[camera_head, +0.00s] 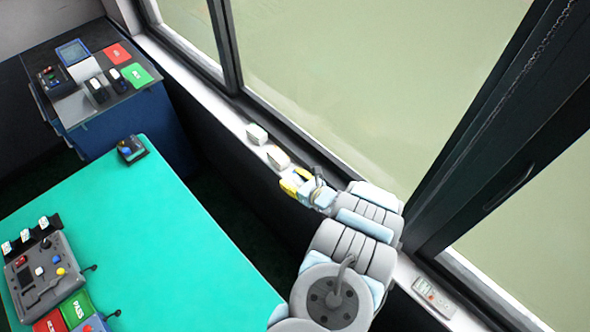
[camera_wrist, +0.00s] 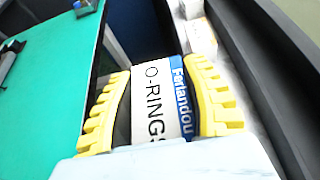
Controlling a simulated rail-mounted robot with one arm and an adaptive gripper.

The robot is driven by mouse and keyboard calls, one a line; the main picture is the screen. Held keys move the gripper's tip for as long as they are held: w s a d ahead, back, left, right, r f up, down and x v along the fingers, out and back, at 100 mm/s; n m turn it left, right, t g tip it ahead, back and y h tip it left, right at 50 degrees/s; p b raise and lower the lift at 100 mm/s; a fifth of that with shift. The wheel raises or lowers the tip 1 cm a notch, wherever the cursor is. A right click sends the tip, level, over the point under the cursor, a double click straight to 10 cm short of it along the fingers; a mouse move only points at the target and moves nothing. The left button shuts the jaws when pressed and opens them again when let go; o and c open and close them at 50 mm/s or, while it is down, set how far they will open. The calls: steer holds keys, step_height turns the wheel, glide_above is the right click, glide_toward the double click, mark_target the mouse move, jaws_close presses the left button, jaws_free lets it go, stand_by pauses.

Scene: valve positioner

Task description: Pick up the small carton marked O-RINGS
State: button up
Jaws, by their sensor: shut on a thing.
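In the head view the carton (camera_head: 278,158) shows at the tips of my gripper (camera_head: 291,181), over the window sill. The lower end of the carton is hidden by my gripper's palm in the wrist view. I cannot tell whether the carton touches the sill.
Another small white carton (camera_head: 256,134) stands farther along the window sill (camera_head: 222,112). A handheld meter (camera_head: 433,296) lies on the sill at lower right. The green-topped table (camera_head: 180,240) is to the left, with a control box (camera_head: 42,270). A blue cabinet (camera_head: 120,120) stands behind it.

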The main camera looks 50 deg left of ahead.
steer(key=s+d+r+p, duration=0.1)
steer(key=s+r+p, duration=0.1)
steer(key=s+p, duration=0.3)
steer(key=shift+s+d+r+p, duration=0.2)
steer(key=shift+d+r+p, duration=0.1)
steer(key=shift+p, duration=0.8)
